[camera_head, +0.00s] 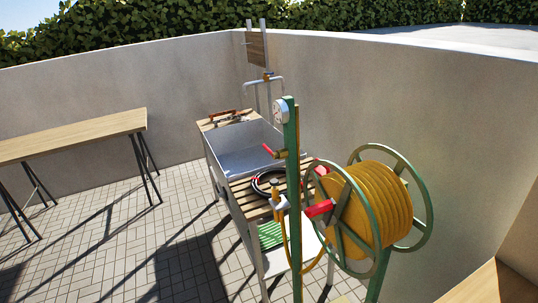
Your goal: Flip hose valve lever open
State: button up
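A green post (292,190) stands in the middle, with a round white gauge (281,111) near its top. A small brass-coloured valve (281,154) sits on the post below the gauge. A red lever (269,150) sticks out from the valve to the upper left. A hose reel (367,207) wound with yellow hose stands right of the post. A yellow hose nozzle (279,203) hangs beside the post's lower part. My gripper is not in view, and nothing is seen touching the lever.
A sink bench (240,150) with wooden slats stands behind the post. A wooden trestle table (80,138) is at left. A red handle (320,208) projects from the reel. A wooden surface (490,285) fills the lower right corner. Paved floor (120,250) is open at left; walls enclose the yard.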

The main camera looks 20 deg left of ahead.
aim_at(275, 156)
jog(key=z, duration=1.85)
jog(key=k, duration=1)
jog(key=u, duration=1.65)
jog(key=i, duration=1)
jog(key=z, duration=0.05)
